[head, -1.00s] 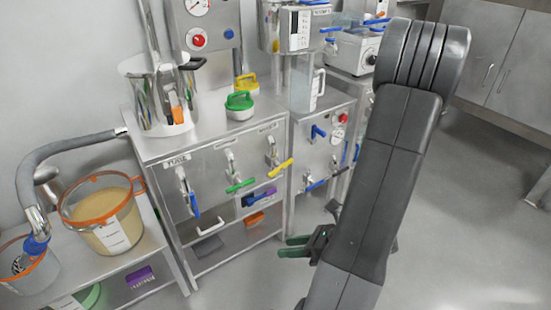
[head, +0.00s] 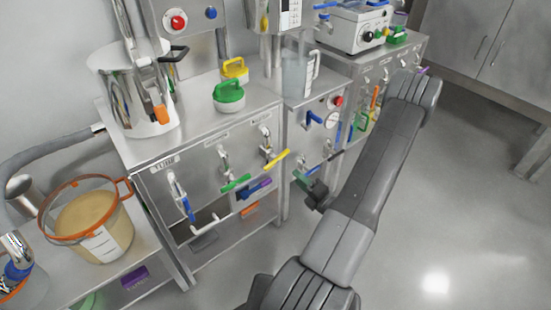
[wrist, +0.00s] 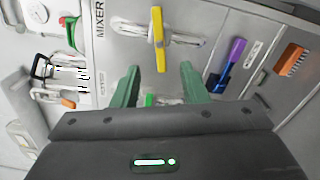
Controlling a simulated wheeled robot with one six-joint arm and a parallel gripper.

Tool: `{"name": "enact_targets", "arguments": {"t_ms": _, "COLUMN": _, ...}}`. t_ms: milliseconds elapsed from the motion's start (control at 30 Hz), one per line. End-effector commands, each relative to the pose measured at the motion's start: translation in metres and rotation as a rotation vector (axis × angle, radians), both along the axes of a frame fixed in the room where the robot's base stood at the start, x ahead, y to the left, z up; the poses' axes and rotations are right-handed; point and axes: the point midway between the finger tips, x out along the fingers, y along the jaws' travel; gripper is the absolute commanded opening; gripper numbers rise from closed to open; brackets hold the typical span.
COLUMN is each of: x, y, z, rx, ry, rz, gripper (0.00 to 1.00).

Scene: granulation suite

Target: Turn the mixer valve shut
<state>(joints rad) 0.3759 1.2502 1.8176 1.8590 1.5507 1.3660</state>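The mixer valve has a yellow lever (head: 276,159) on the steel cabinet front, the rightmost of three valves in a row there. In the wrist view the yellow lever (wrist: 158,38) lies beside the MIXER label. The lever runs roughly level along the panel, across the valve body. My gripper (head: 302,180) has green fingers and is just right of and below the lever in the head view. In the wrist view my gripper (wrist: 160,68) is open, with the lever's near end showing between the fingertips. I cannot tell how far the lever is from the fingers.
A green-handled valve (head: 236,183) and a blue-handled valve (head: 186,205) are to the left. A purple-and-blue object (wrist: 228,68) and an orange brush (wrist: 290,59) are below. A second cabinet with a gauge (head: 331,120) stands to the right. Open floor (head: 450,200) lies at right.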

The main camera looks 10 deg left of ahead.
Motion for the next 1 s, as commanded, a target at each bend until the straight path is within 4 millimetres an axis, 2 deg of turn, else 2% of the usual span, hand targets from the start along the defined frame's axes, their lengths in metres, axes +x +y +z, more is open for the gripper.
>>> {"name": "enact_targets", "arguments": {"t_ms": 400, "x": 0.046, "y": 0.062, "z": 0.0, "rx": -0.004, "ry": -0.004, "rz": 0.006, "gripper": 0.4}}
{"name": "enact_targets", "arguments": {"t_ms": 600, "x": 0.065, "y": 0.086, "z": 0.0, "rx": -0.003, "ry": -0.004, "rz": 0.005, "gripper": 0.4}}
{"name": "enact_targets", "arguments": {"t_ms": 800, "x": 0.074, "y": 0.096, "z": 0.0, "rx": -0.002, "ry": -0.002, "rz": 0.003, "gripper": 0.4}}
{"name": "enact_targets", "arguments": {"t_ms": 1000, "x": 0.075, "y": 0.097, "z": 0.0, "rx": -0.002, "ry": -0.002, "rz": 0.002, "gripper": 0.4}}
